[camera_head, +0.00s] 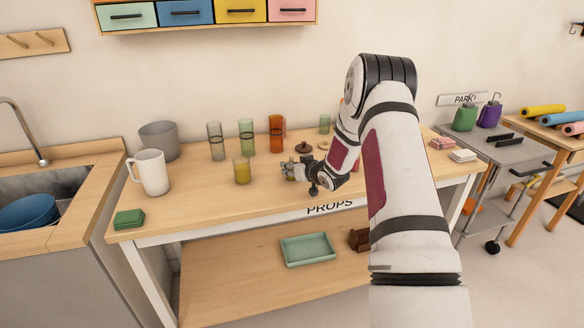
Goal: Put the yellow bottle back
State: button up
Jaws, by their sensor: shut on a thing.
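My gripper (290,171) is low over the front middle of the props table (215,200), its fingers pointing left. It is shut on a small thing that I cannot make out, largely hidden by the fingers. I see no clear yellow bottle. A yellow see-through tumbler (242,171) stands upright on the table, left of my gripper and apart from it. A green bottle (465,117) and a purple bottle (490,114) stand on the grey trolley (500,149) at the right, under the PARK sign (462,99). My arm hides part of the table.
Near my gripper are a brown lidded pot (304,148), an orange glass (276,134) and green glasses (246,136). A white mug (151,172), grey pot (159,140) and green sponge (129,219) are at the left.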

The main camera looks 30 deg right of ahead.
jog(key=o, duration=1.2)
jog(key=shift+s+r, duration=0.15)
jog(key=shift+r, duration=0.05)
jog(key=p+v, duration=0.1)
jog(key=v, duration=1)
jog(key=shift+s+r, duration=0.2)
jog(key=s+a+r+g+h, duration=0.2)
jog(key=s+a+r, duration=0.3)
jog(key=r, duration=0.3)
jog(key=s+a+r+g+h, duration=0.1)
jog(key=s+a+r+g, duration=0.25)
jog(key=a+r, duration=0.35)
jog(key=s+a+r+g+y, duration=0.1)
jog(key=s+a, duration=0.4)
jog(key=s, duration=0.5)
jog(key=s+a+r+g+y, duration=0.1)
jog(key=s+a+r, duration=0.1)
jog(key=s+a, duration=0.3)
jog(key=s+a+r+g+y, duration=0.1)
jog(key=s+a, duration=0.4)
jog(key=s, duration=0.9)
jog(key=shift+s+a+r+n+g, duration=0.2)
jog(key=shift+s+r+n+g, duration=0.1)
jog(key=shift+g, duration=0.25)
